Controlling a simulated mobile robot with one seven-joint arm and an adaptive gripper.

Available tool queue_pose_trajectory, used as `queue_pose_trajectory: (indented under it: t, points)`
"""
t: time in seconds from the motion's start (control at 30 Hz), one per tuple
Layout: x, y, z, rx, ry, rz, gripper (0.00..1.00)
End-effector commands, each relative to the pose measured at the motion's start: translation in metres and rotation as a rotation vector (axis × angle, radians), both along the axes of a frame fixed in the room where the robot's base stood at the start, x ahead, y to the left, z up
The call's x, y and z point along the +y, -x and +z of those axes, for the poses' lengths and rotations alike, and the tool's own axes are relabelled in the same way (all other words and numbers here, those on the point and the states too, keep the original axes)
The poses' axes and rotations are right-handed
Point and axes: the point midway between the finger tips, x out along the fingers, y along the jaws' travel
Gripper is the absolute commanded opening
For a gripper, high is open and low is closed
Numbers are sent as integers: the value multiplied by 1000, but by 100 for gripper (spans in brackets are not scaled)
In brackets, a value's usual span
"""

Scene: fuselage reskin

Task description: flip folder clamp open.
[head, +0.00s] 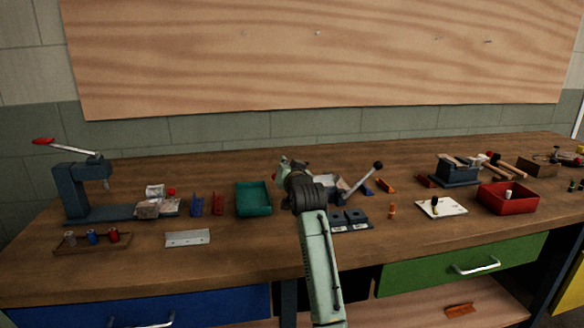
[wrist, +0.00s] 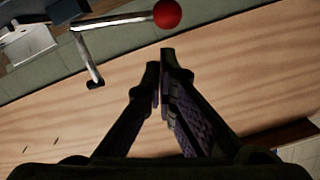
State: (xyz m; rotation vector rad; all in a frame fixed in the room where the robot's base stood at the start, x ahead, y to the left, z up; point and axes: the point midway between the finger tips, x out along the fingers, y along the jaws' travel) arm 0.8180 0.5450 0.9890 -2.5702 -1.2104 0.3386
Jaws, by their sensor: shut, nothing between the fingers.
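A metal lever with a red ball knob (wrist: 167,13) crosses the top of the wrist view, joined to a bent rod at its left. I take it for the folder clamp's handle, but cannot be sure. My gripper (wrist: 161,62) is shut and empty, its fingertips just below the knob in the picture; contact is not visible. In the head view a grey machine (head: 325,185), probably the folder, is partly hidden behind my wrist. A lever with a black knob (head: 378,166) rises from its right side. My fingers are mostly hidden there.
A teal tray (head: 253,212) stands left of my arm, and dark blocks (head: 350,220) sit close on its right. A press with a red handle (head: 72,190) stands far left. A red bin (head: 508,208) is at the right. A plywood panel (head: 320,50) covers the wall behind.

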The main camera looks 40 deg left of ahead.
Motion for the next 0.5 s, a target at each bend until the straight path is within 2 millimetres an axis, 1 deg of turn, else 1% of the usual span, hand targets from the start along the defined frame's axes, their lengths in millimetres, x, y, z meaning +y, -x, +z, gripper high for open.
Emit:
queue_pose_trajectory:
  t: [0.03, 0.1, 0.17, 0.3, 0.5]
  points:
    - [-3, -2, 17, -2, -2, -2, 0]
    - [-6, -5, 32, -2, -2, -2, 0]
    - [-15, 3, 20, -2, -2, -1, 0]
    - [-40, 23, 23, -2, -3, -1, 0]
    - [-69, 46, 28, -2, -2, -2, 0]
